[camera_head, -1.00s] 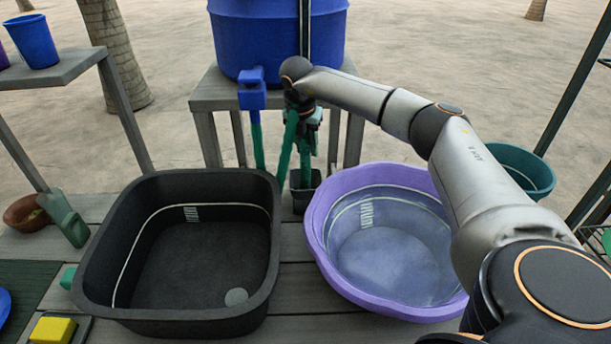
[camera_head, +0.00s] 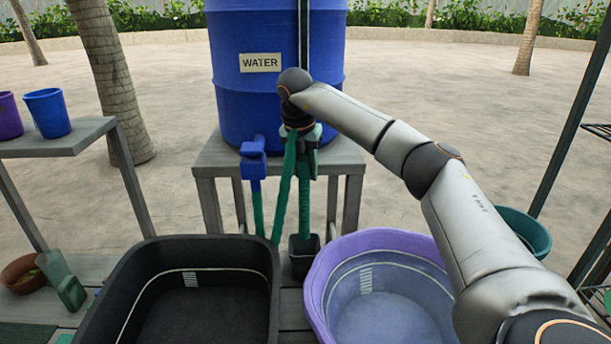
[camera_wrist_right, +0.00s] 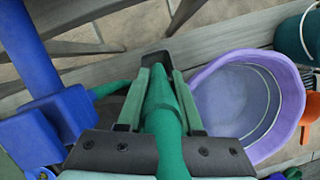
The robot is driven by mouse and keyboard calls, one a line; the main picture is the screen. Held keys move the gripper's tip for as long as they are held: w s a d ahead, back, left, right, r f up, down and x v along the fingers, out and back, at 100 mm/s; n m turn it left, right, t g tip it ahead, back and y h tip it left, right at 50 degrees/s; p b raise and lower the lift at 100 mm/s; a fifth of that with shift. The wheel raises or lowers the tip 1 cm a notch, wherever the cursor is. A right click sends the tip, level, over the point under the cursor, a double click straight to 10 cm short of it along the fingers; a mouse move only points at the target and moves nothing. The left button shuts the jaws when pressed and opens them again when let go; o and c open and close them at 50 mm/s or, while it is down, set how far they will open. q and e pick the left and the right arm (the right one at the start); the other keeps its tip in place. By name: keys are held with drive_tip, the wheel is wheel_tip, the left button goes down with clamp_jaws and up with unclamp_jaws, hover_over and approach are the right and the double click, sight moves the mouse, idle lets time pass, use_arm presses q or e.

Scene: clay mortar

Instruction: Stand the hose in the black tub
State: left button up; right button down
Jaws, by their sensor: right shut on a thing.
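The green hose (camera_head: 304,200) hangs from my right gripper (camera_head: 303,140) in front of the blue water barrel. My right gripper is shut on the hose. In the right wrist view the hose (camera_wrist_right: 163,115) runs between the two fingers (camera_wrist_right: 158,95). Its lower part reaches down toward a small dark pot (camera_head: 303,258); I cannot tell whether its end is inside. The black tub (camera_head: 268,285) stands at the front left, below and left of the gripper, its near part cut off. The part of its inside that shows looks empty. My left gripper is not in view.
A blue tap (camera_head: 253,160) juts from the barrel (camera_head: 250,100), left of my gripper. A purple basin (camera_head: 318,285) stands right of the tub, also in the right wrist view (camera_wrist_right: 208,95).

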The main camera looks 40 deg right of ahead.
wheel_tip(320, 180, up, 3)
drive_tip(key=shift+f+p, duration=0.1)
drive_tip(key=shift+p, duration=0.85)
wheel_tip(320, 180, up, 4)
drive_tip(key=p, duration=0.4)
drive_tip(key=shift+r+p, duration=0.35)
drive_tip(key=shift+r, duration=0.15)
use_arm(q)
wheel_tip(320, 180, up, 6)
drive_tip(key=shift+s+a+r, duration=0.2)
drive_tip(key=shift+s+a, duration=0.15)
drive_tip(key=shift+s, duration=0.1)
use_arm(e)
drive_tip(key=shift+f, duration=0.15)
